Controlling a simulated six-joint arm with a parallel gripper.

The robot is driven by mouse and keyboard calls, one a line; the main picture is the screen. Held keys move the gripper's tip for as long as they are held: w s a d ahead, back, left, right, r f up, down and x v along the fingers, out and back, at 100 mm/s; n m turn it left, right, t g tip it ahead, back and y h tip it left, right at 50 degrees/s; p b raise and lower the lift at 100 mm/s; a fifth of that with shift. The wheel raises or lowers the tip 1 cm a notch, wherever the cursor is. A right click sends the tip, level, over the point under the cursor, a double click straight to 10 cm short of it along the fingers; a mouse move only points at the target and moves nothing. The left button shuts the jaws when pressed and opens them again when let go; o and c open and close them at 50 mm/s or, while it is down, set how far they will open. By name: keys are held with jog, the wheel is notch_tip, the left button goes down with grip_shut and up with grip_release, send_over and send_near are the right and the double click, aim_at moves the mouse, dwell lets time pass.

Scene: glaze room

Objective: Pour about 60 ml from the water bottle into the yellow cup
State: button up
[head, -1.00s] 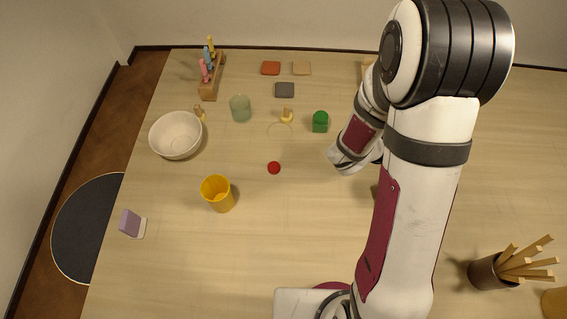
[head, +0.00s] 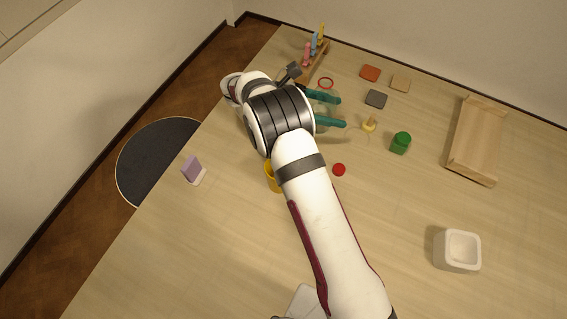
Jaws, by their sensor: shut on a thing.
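My gripper (head: 326,109) shows two teal fingers above the left part of the table, pointing right in the head view. It is shut on the water bottle, which is see-through and hard to make out; a thin red ring (head: 326,83) shows just beyond the fingers. The bottle's tilt and water level cannot be told. The yellow cup (head: 271,180) stands on the table below and left of the fingers in the picture. My arm hides most of it.
A red disc (head: 339,170) lies right of the cup. A wooden tray (head: 460,141) and white square vessel (head: 460,250) stand right. A purple block (head: 191,169) stands left.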

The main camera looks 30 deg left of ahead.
jog(key=s+a+f, duration=0.1)
jog(key=s+a, duration=0.2)
jog(key=s+a+f, duration=0.2)
jog(key=a, duration=0.2)
jog(key=s+a+f, duration=0.1)
jog(key=s+a, duration=0.2)
jog(key=shift+s+a+f, duration=0.15)
jog(key=shift+s+f, duration=0.1)
jog(key=shift+s, duration=0.05)
jog(key=shift+w+a+r+m+t+y, duration=0.35)
jog(key=shift+m+t+y, duration=0.7)
jog(key=shift+m, duration=0.6)
jog(key=shift+w+a+r+m+t+y, duration=0.2)
jog(key=shift+a+r+m+t+y, duration=0.15)
jog(key=shift+m+t+y, duration=1)
jog(key=shift+w+a+r+m+t+y, duration=0.25)
jog(key=shift+r+m+t+y, duration=0.5)
jog(key=shift+m, duration=1.15)
jog(key=shift+r+m+t, duration=0.55)
jog(key=shift+m, duration=0.05)
jog(key=shift+w+a+p, duration=0.3)
jog(key=shift+m+t+p, duration=0.3)
jog(key=shift+m, duration=0.3)
